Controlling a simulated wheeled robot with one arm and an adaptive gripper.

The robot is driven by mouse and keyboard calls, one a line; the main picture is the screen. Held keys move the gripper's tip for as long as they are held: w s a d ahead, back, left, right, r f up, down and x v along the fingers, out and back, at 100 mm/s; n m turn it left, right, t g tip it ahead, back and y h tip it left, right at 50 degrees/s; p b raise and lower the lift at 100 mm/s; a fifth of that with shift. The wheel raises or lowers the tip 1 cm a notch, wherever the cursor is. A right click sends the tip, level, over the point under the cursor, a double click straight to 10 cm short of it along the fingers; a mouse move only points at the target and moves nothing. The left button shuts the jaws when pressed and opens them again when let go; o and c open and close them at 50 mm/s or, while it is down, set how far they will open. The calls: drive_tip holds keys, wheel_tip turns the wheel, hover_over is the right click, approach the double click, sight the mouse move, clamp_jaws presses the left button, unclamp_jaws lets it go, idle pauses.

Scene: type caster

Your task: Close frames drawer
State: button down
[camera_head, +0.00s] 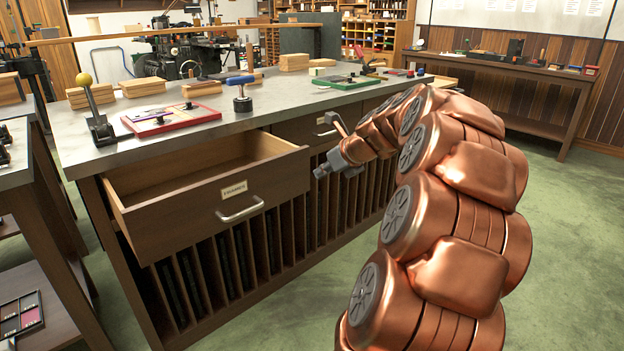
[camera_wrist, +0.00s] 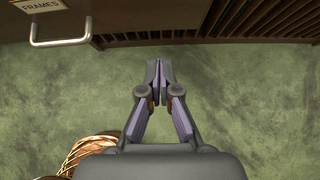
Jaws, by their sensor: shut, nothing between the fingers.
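The frames drawer (camera_head: 210,207) is pulled out from the left side of the workbench, and its visible inside looks empty. Its front has a small label (camera_head: 234,189) and a metal bar handle (camera_head: 240,209). In the wrist view the label (camera_wrist: 40,5) reads FRAMES, with the handle (camera_wrist: 61,42) below it at the upper left. My gripper (camera_head: 320,172) is in front of the bench, just right of the drawer front, apart from the handle. In the wrist view my gripper (camera_wrist: 159,72) has its fingertips together, empty, over the green floor.
The workbench (camera_head: 270,112) carries a lever with a yellow ball, red and green trays and wood blocks. A second drawer (camera_head: 300,129) beside the open one is shut. Vertical slots (camera_head: 262,245) run below. Green floor (camera_head: 570,240) is free on the right.

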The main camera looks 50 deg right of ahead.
sight(290, 181)
drive_tip(key=shift+w+r+b+x, duration=0.35)
drive_tip(key=shift+b+x, duration=0.2)
drive_tip(key=shift+x, duration=1.4)
drive_tip(key=shift+w+r+b+x, duration=0.3)
drive_tip(key=shift+b+x, duration=0.3)
drive_tip(key=shift+x, duration=1.35)
drive_tip(key=shift+w+r+b+x, duration=0.3)
drive_tip(key=shift+b+x, duration=0.25)
drive_tip(key=shift+x, duration=1.4)
drive_tip(key=shift+r, duration=0.1)
